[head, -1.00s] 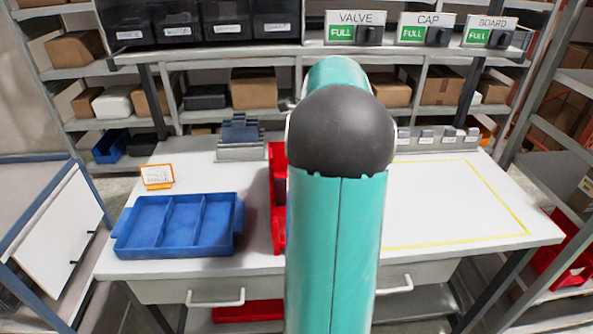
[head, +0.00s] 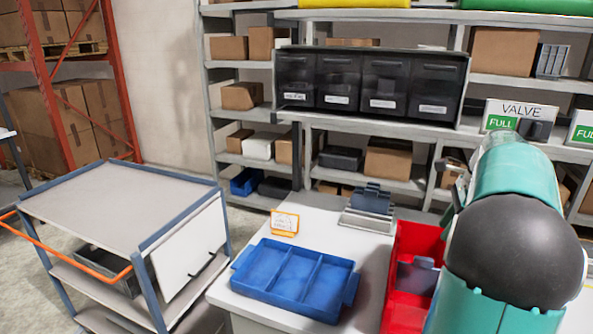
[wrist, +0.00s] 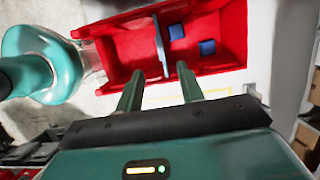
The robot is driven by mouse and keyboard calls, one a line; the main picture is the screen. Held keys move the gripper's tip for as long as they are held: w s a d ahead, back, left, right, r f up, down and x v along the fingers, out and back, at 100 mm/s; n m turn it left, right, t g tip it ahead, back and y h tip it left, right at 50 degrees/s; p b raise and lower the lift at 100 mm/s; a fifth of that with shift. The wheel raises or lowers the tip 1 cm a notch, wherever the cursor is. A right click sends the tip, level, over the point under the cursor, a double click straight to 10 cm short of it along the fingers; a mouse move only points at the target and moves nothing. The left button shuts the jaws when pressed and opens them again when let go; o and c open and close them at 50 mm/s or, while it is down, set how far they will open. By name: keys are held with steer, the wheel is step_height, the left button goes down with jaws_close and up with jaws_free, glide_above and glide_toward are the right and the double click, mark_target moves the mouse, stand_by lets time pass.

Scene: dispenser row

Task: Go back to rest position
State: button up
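My gripper (wrist: 157,80) shows in the wrist view with its two green fingers apart and nothing between them. It is above a red bin (wrist: 112,68), which has a grey-blue divider (wrist: 160,45) and two small blue blocks (wrist: 207,47) in its right part. In the head view my teal arm with a dark joint fills the right side, and the gripper itself is hidden. The red bin also shows in the head view (head: 419,238), just left of the arm.
A blue three-compartment tray (head: 295,280) lies on the white table (head: 235,296). An orange-framed card (head: 284,222) and a grey holder (head: 368,217) stand behind it. A cart (head: 110,205) stands left. Shelves hold dark drawers (head: 365,80) and a VALVE dispenser (head: 520,120) marked FULL.

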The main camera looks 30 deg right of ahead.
steer(key=w+a+r+n+h, duration=0.15)
steer(key=a+n, duration=0.45)
steer(key=a, duration=0.6)
steer(key=w+a+r+n, duration=0.1)
steer(key=w+a+n, duration=0.35)
steer(key=a, duration=0.75)
steer(key=s+a+f+n+t, duration=0.1)
steer(key=s+a+f+n, duration=0.2)
steer(key=s+a+n, duration=0.2)
steer(key=s+a+f+n+t, duration=0.2)
steer(key=s+a+n, duration=0.4)
steer(key=a+n, duration=0.6)
steer(key=a+f, duration=0.1)
steer(key=a, duration=0.1)
steer(key=shift+a+h, duration=0.35)
